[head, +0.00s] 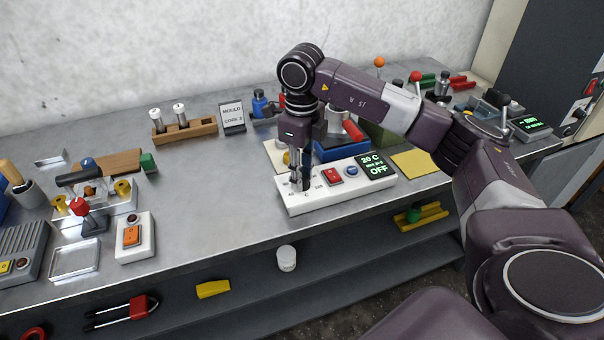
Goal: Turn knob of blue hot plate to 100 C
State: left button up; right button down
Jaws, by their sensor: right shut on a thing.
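The hot plate has a white control base (330,193) with a blue plate (341,150) behind it. Its front carries a red switch (332,176), a blue button and a dark display (375,166). The display shows 20 C in green, a smaller line I cannot read surely, and OFF. My right gripper (300,183) points down at the left end of the base, shut on the knob there. The fingers hide most of the knob, so its pointer cannot be read. Dial marks show around it. My left gripper is not in view.
A white box with an orange switch (135,237) stands at left. A yellow sheet (415,163) lies at right. Bare table lies left of the hot plate.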

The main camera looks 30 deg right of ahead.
jog(key=m, duration=0.6)
jog(key=shift+w+r+m, duration=0.15)
jog(key=shift+r+m, duration=0.05)
jog(key=shift+m, duration=0.1)
jog(key=m+p, duration=0.1)
jog(key=m, duration=0.4)
jog(key=shift+m, duration=0.3)
jog(key=shift+d, duration=0.1)
jog(key=c, duration=1.8)
grip_release()
jog(key=shift+c, duration=0.2)
jog(key=shift+o, duration=1.2)
jog(key=shift+f, duration=0.1)
